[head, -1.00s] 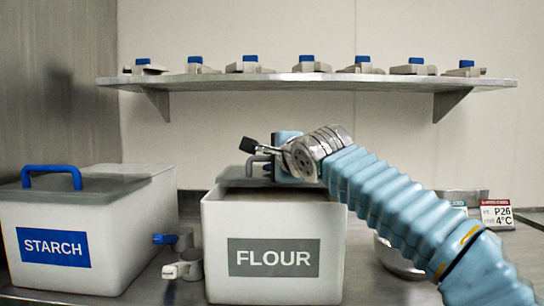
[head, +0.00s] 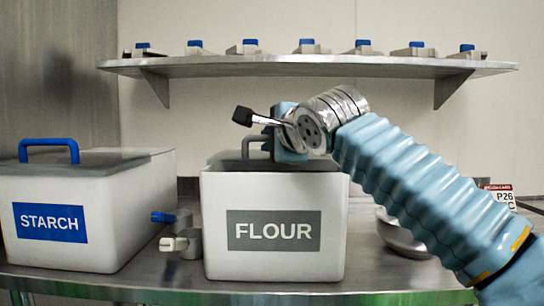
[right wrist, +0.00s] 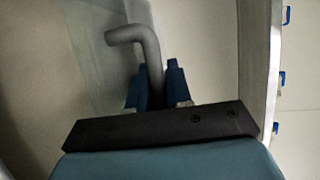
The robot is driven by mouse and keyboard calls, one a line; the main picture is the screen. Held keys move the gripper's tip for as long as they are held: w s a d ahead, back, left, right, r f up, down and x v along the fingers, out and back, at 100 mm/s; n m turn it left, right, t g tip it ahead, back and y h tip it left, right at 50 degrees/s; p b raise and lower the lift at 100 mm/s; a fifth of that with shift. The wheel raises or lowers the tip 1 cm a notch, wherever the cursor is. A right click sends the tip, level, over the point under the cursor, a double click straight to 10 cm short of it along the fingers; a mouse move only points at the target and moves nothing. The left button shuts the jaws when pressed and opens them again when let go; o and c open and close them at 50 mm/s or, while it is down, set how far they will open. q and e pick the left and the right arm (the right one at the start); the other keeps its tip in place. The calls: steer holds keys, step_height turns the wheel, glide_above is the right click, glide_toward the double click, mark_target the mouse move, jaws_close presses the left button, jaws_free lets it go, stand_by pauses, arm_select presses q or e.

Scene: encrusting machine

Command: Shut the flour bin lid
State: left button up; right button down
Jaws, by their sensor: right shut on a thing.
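The white flour bin (head: 220,240) stands on the steel table, with a grey FLOUR label on its front. Its grey lid (head: 225,162) lies across the top; my arm hides part of it, so I cannot tell whether it sits fully flush. My right gripper (head: 270,143) is over the lid, shut on the lid's grey bent handle (head: 247,146). In the right wrist view the handle (right wrist: 151,55) stands between the two blue fingers of the gripper (right wrist: 157,85). My left gripper is not in view.
A white starch bin (head: 120,220) with a blue-handled lid (head: 48,150) stands at left. Small clamp-like parts (head: 180,240) lie between the bins. A metal bowl (head: 400,235) and a price-style sign (head: 503,198) are at right, partly behind my arm. A shelf (head: 300,66) holds several blue-topped items.

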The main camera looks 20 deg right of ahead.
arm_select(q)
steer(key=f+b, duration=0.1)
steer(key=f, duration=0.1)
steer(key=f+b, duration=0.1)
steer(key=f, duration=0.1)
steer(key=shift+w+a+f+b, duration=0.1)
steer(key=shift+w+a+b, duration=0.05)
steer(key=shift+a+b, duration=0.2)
arm_select(e)
steer(key=s+a, duration=0.2)
steer(key=s, duration=0.5)
steer(key=shift+s+a, duration=0.15)
steer(key=shift+s, duration=0.05)
steer(key=shift+f, duration=0.15)
steer(key=c, duration=1.4)
jaws_free()
steer(key=shift+s, duration=0.1)
steer(key=shift+s, duration=0.1)
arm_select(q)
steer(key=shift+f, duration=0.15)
arm_select(e)
steer(key=v, duration=1.3)
steer(key=shift+s, duration=0.35)
